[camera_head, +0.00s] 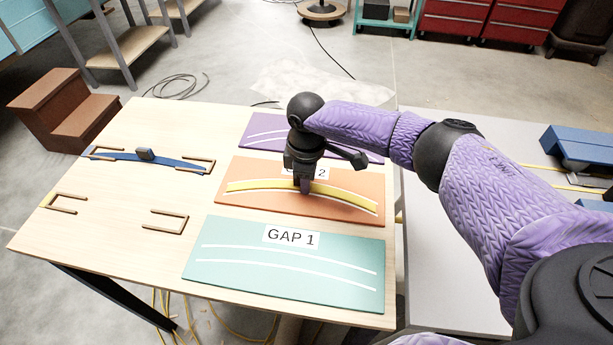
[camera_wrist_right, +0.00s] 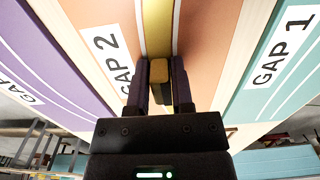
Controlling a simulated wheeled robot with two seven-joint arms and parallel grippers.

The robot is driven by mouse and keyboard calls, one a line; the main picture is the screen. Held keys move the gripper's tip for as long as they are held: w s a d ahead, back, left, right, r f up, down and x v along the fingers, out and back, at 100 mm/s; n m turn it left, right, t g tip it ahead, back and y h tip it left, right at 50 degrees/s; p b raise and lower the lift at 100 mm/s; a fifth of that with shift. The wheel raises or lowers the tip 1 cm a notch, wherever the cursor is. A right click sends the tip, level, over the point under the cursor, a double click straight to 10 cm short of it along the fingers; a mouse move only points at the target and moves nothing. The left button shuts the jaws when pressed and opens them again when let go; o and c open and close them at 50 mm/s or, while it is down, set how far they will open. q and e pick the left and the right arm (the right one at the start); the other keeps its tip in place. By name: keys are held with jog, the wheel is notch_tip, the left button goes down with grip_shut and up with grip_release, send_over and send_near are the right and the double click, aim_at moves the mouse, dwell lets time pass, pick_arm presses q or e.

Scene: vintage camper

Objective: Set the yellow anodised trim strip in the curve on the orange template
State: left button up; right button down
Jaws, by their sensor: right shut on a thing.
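The yellow trim strip (camera_head: 342,194) is a long curved band lying along the white curved outline on the orange template (camera_head: 252,202). In the right wrist view the strip (camera_wrist_right: 158,28) runs between white lines close to my gripper. My right gripper (camera_head: 304,188) points down over the strip's middle. The gripper hides that part of the strip and some of the GAP 2 label (camera_wrist_right: 112,55). My left gripper is not in view.
The teal GAP 1 template (camera_head: 285,282) lies nearer and the purple template (camera_head: 262,128) farther off. A blue strip (camera_head: 130,157) with a dark knob rests across brown brackets at the left. Other brackets (camera_head: 165,219) are empty. The wooden table (camera_head: 110,240) is clear at front left.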

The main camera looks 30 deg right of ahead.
jog(key=shift+c, duration=2.1)
grip_release()
